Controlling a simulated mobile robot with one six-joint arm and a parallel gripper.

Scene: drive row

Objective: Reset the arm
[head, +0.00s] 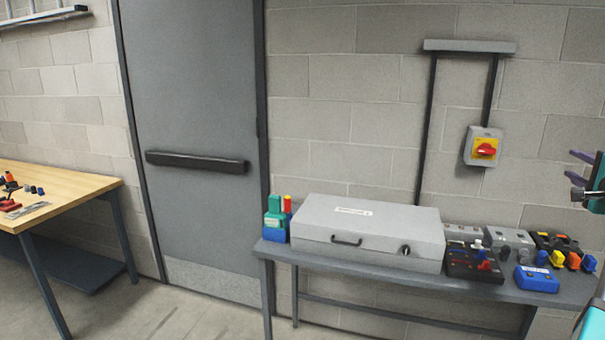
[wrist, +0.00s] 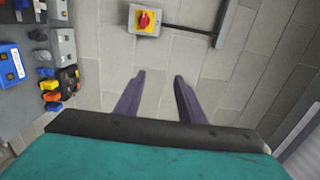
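My gripper (wrist: 156,90) shows in the wrist view with its two purple fingers apart and nothing between them. The block wall lies beyond the fingertips. In the head view only a part of my gripper (head: 582,170) shows at the right edge, in front of the wall and above the right end of the grey table. Most of my arm is outside the head view.
A grey table (head: 283,251) carries a closed grey case (head: 370,232), a blue device (head: 536,279) and several small devices. A red-and-yellow switch (head: 484,147) is on the wall, also in the wrist view (wrist: 145,20). A door (head: 195,90) and wooden bench (head: 85,186) are left.

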